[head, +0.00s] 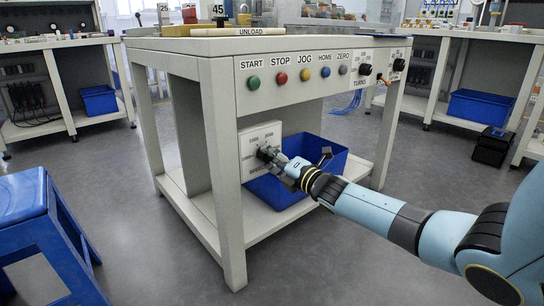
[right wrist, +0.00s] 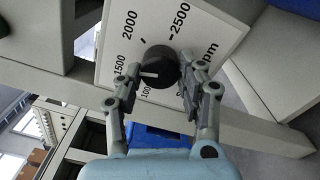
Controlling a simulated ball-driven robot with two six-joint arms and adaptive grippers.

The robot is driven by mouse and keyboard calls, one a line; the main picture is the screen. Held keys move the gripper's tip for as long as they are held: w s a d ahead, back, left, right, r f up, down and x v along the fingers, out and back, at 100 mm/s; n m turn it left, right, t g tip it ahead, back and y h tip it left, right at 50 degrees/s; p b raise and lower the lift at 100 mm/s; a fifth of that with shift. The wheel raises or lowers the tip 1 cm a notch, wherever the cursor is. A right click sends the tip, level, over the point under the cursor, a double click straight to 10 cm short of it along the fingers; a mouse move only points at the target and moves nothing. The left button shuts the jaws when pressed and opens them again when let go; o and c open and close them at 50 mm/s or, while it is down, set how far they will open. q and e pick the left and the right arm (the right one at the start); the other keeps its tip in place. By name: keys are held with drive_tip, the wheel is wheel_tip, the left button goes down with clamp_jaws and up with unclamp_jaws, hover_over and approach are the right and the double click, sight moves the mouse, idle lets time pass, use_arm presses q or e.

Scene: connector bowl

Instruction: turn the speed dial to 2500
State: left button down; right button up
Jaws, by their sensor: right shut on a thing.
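The speed dial (head: 265,153) is a round black knob on a white plate (head: 249,138) fixed low on the workbench's front. In the right wrist view the dial (right wrist: 160,66) has a white pointer line aimed left, near the 1500 and 1000 labels. The 2500 label (right wrist: 179,22) is printed above and to the right of it. My right gripper (head: 277,159) reaches the dial from the right. In the right wrist view its two fingers (right wrist: 158,88) stand on either side of the knob, shut on it. My left gripper is out of view.
Above, the bench front carries coloured buttons (head: 281,77) and black knobs (head: 365,69). A blue bin (head: 320,150) stands on the lower shelf just behind the plate and gripper. A bench leg (head: 225,170) is left of the plate. A blue stool (head: 35,225) stands at left.

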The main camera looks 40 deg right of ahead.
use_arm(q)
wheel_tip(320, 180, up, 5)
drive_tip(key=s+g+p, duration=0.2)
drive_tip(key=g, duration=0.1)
use_arm(e)
drive_tip(key=m+p, duration=0.2)
drive_tip(key=m, duration=1.5)
drive_tip(key=shift+m+h, duration=0.3)
drive_tip(key=shift+m+p, duration=0.4)
drive_tip(key=shift+m, duration=0.7)
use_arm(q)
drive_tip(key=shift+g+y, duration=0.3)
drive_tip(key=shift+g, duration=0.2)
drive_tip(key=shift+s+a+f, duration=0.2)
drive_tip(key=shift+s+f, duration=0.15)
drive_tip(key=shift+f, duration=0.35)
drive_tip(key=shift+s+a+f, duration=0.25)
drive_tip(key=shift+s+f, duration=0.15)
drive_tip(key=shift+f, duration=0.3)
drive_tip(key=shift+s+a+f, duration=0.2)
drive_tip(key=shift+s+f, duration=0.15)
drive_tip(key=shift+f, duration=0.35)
use_arm(e)
drive_tip(key=shift+m, duration=0.7)
drive_tip(key=shift+s+f, duration=0.1)
drive_tip(key=o, duration=1.1)
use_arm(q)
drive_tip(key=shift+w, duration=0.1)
use_arm(e)
drive_tip(key=shift+o, duration=0.2)
